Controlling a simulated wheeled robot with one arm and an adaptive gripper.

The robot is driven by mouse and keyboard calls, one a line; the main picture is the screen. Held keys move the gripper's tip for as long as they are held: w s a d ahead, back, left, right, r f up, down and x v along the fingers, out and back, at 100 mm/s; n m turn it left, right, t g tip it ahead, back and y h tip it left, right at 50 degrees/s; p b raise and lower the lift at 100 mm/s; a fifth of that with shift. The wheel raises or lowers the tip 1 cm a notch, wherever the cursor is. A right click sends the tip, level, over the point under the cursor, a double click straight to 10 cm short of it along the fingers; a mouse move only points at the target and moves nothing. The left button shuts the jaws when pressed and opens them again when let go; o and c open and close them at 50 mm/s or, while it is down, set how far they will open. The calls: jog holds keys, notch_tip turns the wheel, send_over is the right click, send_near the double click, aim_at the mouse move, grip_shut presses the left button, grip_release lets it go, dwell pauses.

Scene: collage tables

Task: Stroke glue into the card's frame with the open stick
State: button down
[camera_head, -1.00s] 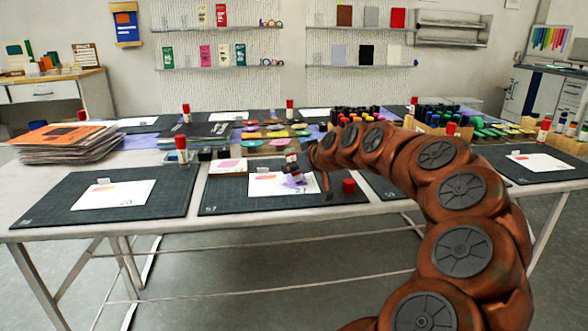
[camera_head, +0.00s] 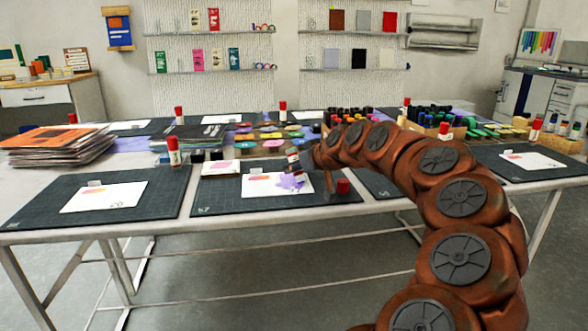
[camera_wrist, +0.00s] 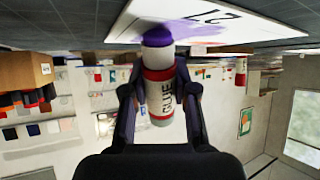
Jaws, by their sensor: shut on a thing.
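My gripper (camera_head: 296,166) is shut on the open glue stick, a white tube with a red band marked GLUE (camera_wrist: 161,92).
A capped glue stick (camera_head: 173,152) stands behind the mat's left. A paper stack (camera_head: 60,147) is at far left. Another mat (camera_head: 45,205) with a card (camera_head: 104,197) lies left. Colourful pads and a marker crate (camera_head: 442,133) fill the table's back.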

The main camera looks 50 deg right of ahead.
jog(key=shift+w, duration=0.1)
jog(key=shift+w+d+f, duration=0.15)
jog(key=shift+w+d, duration=0.3)
jog(key=shift+w+d, duration=0.1)
jog(key=shift+w, duration=0.05)
jog(key=shift+w+d+p, duration=0.4)
jog(key=shift+w+p, duration=0.05)
jog(key=shift+w, duration=0.05)
jog(key=shift+w, duration=0.1)
jog(key=shift+w+d+p, duration=0.3)
jog(key=shift+w+d, duration=0.1)
jog(key=shift+w, duration=0.05)
jog(key=shift+w+d, duration=0.1)
